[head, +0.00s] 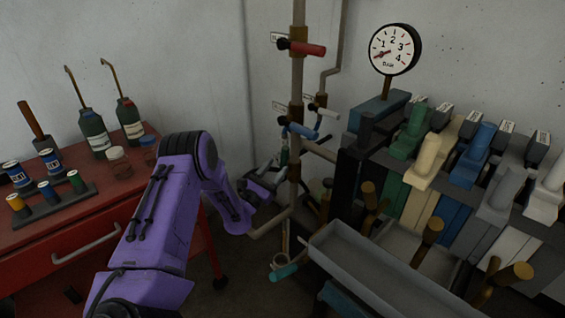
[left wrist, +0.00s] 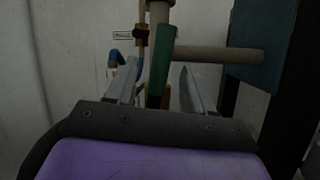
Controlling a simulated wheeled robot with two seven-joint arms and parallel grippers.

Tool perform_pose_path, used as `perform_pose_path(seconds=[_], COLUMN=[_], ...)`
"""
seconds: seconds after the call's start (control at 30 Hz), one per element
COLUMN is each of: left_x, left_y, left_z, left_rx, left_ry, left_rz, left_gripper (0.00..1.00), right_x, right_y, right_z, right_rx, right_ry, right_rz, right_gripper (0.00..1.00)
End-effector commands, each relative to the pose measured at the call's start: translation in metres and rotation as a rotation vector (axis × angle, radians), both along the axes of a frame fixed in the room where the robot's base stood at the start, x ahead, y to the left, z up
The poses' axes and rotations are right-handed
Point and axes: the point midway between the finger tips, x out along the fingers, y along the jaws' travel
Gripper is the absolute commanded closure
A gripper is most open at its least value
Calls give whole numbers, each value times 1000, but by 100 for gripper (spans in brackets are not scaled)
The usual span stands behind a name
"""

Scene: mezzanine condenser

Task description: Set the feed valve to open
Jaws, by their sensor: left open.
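The pipework carries several coloured valve handles; the labels are too small to read, so I cannot tell which is the feed valve. In the head view there are a red handle (head: 307,49), a blue handle (head: 302,131), a white handle (head: 324,111) and a teal handle (head: 285,272). A green handle (head: 284,154) is mostly hidden near my left gripper (head: 272,172). In the left wrist view, this green handle (left wrist: 162,58) stands upright, between the two open fingers of my left gripper (left wrist: 158,85). I cannot tell whether they touch it. My right gripper is not in view.
A vertical pipe (head: 297,75) and a pressure gauge (head: 394,50) stand behind. A grey tray (head: 365,262) and a rack of coloured levers (head: 430,155) fill the right. A red cabinet (head: 50,260) with bottles and jars is at the left.

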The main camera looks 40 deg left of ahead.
Motion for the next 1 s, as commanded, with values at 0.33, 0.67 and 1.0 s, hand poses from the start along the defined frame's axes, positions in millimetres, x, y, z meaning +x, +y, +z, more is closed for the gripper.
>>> perform_pose_path(seconds=[0.33,0.67,1.0], left_x=[-47,-48,-48], left_y=[-3,-3,-3], left_z=[-21,-21,-21], left_rx=[-2,0,0], left_ry=[-1,-1,0], left_rz=[1,1,1], left_gripper=[47,47,47], right_x=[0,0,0], right_y=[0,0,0], right_z=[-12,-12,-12], right_rx=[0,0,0], right_ry=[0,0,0], right_rz=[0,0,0], right_gripper=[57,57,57])
